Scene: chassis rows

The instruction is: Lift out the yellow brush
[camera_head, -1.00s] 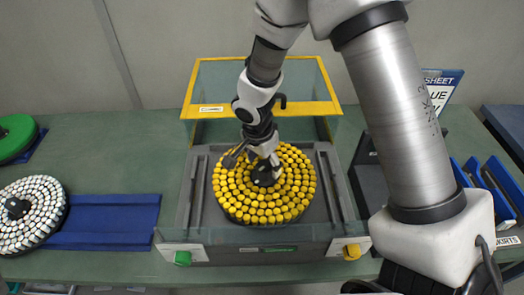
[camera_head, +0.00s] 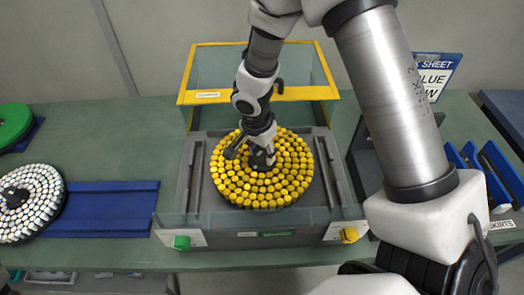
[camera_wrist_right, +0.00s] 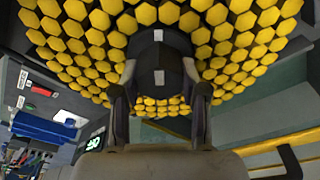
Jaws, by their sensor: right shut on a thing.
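The yellow brush (camera_head: 245,190) is a round disc of yellow hexagonal tufts with a black hub at its centre. It is over the grey tray of the machine (camera_head: 190,218), between two side rails. I cannot tell whether it rests on the tray or hangs just above it. My right gripper (camera_head: 262,158) reaches down from above and is shut on the black hub. In the right wrist view the two fingers (camera_wrist_right: 160,78) stand on either side of the hub, with the brush (camera_wrist_right: 75,28) spread around them. My left gripper is not in view.
A clear pane with a yellow frame (camera_head: 310,94) stands behind the tray. A green knob (camera_head: 182,243) and a yellow knob (camera_head: 349,235) are on the front. A white brush (camera_head: 38,188) and blue mat (camera_head: 105,205) lie left. Blue racks (camera_head: 500,170) stand right.

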